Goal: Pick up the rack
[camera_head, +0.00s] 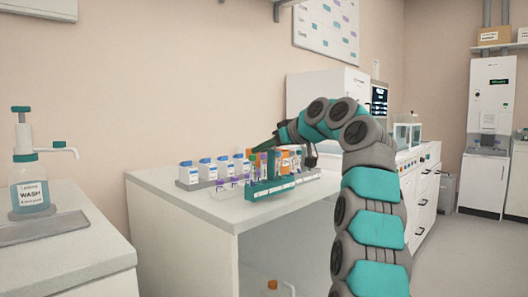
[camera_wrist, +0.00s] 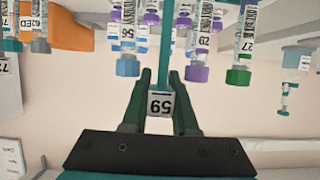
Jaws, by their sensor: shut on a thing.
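The teal rack (camera_head: 283,186) is near the front edge of the white bench in the head view. It holds several capped tubes and has a tall upright handle. My gripper (camera_head: 267,148) reaches it from above, at the top of that handle. In the wrist view my gripper's dark green fingers (camera_wrist: 161,82) are shut on the rack's teal handle (camera_wrist: 166,40), with a white number label (camera_wrist: 161,103) between them. Tubes with blue, purple and green caps hang on both sides of the handle in this tilted-over view. I cannot tell whether the rack's base touches the bench.
Several white bottles with blue caps (camera_head: 205,170) stand in a row behind and left of the rack. Another rack of tubes is close beside it. The bench (camera_head: 165,188) is bare at its left end. A wash bottle (camera_head: 30,185) stands on a separate counter at left.

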